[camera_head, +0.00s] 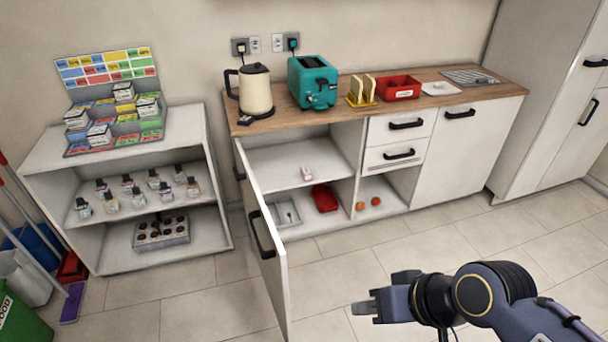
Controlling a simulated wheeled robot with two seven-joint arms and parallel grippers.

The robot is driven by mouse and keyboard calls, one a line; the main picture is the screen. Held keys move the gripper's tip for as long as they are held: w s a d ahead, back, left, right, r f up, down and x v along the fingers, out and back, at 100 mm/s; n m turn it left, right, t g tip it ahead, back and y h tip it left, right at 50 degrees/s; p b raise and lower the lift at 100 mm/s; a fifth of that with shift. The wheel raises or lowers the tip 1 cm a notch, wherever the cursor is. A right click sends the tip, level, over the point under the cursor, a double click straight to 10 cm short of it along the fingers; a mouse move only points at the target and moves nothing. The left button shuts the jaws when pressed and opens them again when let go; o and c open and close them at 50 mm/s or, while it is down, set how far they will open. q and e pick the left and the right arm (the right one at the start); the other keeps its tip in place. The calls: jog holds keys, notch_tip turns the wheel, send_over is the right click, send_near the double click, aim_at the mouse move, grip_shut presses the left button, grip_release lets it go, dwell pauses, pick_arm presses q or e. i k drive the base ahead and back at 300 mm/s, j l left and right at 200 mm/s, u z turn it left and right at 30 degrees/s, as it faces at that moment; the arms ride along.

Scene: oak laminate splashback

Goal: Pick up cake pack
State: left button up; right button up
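I cannot tell for sure which thing is the cake pack. A small pink and white pack (306,173) lies on the shelf inside the open base cabinet, and it may be the one. A red container (325,198) sits lower in the same cabinet. My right gripper (364,308) is in front of the cabinet at the lower right, well apart from both things, pointing left. I see its fingers from the side, so their opening does not show. Nothing is visible in it. My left gripper is not in view.
The cabinet door (264,232) stands open towards me, left of my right gripper. A grey tray (285,213) and orange-red round items (375,201) lie low down. The worktop (345,106) holds a kettle (256,91) and teal toaster (313,82). The floor ahead is clear.

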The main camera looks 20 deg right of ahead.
aim_at(305, 172)
jog(key=l+u, duration=0.25)
jog(key=l, duration=0.5)
jog(key=l+u, duration=0.3)
jog(key=l, duration=0.45)
jog(key=k+l+u, duration=0.1)
jog(key=l+u, duration=0.15)
jog(key=l, duration=0.5)
jog(key=i+l+u, duration=0.15)
jog(key=l, duration=0.2)
jog(key=i+l+u, duration=0.2)
jog(key=l, duration=0.15)
jog(key=l+u, duration=0.15)
jog(key=l, duration=0.2)
jog(key=l+u, duration=0.2)
jog(key=l, duration=0.2)
jog(key=i+l+u, duration=0.15)
jog(key=i+l, duration=0.5)
jog(key=l, duration=0.15)
